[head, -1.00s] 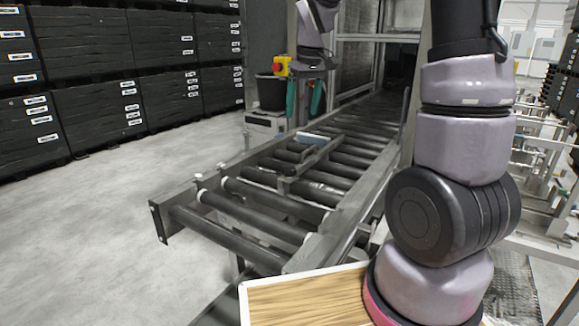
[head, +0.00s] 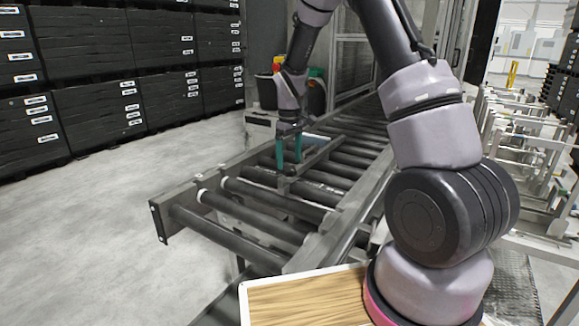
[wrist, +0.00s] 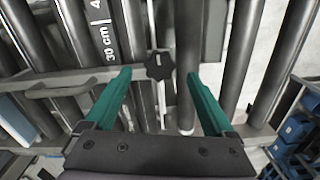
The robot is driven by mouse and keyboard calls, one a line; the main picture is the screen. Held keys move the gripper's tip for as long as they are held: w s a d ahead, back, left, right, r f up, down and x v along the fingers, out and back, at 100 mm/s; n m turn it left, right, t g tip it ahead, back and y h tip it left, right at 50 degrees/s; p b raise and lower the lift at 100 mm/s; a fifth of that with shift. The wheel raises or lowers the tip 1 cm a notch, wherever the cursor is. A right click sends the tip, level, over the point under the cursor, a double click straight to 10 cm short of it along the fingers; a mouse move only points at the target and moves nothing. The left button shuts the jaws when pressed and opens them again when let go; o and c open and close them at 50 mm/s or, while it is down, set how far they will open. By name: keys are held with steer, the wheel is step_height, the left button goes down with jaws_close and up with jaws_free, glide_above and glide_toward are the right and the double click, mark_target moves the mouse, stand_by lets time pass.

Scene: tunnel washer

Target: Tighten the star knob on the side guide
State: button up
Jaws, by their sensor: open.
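The black star knob (wrist: 160,66) shows in the wrist view, with a pale mark on its top. It sits on a grey bar across the rollers, the side guide (wrist: 90,80), beside a dark scale strip (wrist: 108,40) marked "30 cm". My gripper (wrist: 159,76) is open, with one teal finger to each side of the knob and gaps between. I cannot tell whether the fingertips are down at the knob's height. In the head view my gripper (head: 289,158) points down over the conveyor, at the near end of the side guide (head: 318,156).
The roller conveyor (head: 250,205) runs back to the machine opening. A grey handle (wrist: 58,90) and a blue object (wrist: 15,118) lie left in the wrist view. Black crates (head: 98,110) stand stacked at the left, with clear floor (head: 90,220) before them.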

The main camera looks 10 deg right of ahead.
mark_target(289, 169)
steer(key=shift+f, duration=1.5)
steer(key=c, duration=1.4)
